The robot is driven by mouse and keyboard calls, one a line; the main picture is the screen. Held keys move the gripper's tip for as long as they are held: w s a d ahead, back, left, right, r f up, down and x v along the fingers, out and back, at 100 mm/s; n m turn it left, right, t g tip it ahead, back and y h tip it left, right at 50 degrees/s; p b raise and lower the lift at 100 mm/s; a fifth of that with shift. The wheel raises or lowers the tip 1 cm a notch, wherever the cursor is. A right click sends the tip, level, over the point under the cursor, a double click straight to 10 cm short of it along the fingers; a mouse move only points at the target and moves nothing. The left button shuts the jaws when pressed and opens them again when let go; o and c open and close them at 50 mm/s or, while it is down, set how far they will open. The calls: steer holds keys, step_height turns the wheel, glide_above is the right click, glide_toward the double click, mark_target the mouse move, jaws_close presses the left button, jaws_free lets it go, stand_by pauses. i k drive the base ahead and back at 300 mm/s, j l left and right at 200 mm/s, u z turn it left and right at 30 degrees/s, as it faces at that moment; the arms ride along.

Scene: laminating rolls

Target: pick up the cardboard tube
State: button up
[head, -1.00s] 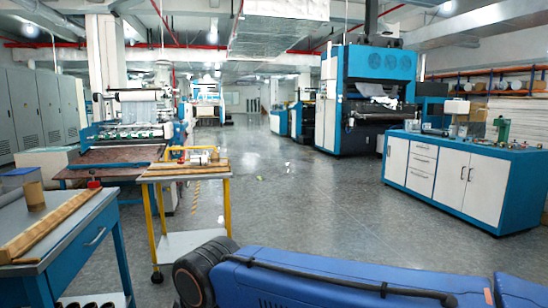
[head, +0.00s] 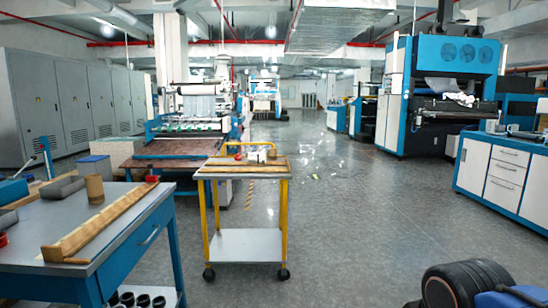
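A short brown cardboard tube (head: 95,189) stands upright on the grey top of the blue workbench (head: 150,205) at the left. It is behind a long tan wooden-looking strip (head: 105,224) that lies slantwise along the bench. Tube and strip appear apart. My gripper's fingers are not in view. A black rounded part and a bit of blue at the lower right look like my own arm, well away from the tube.
Dark grey rolls (head: 57,190) lie left of the tube, and a small red object (head: 152,179) sits at the bench's far corner. A yellow-framed cart (head: 245,172) stands right of the bench. Open floor (head: 370,220) lies right of the cart, before a white-and-blue cabinet (head: 506,170).

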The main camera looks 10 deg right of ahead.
mark_target(273, 153)
steer(key=i+u, duration=0.2)
steer(key=i, duration=0.4)
steer(key=i+l+u, duration=0.15)
steer(key=i, duration=0.5)
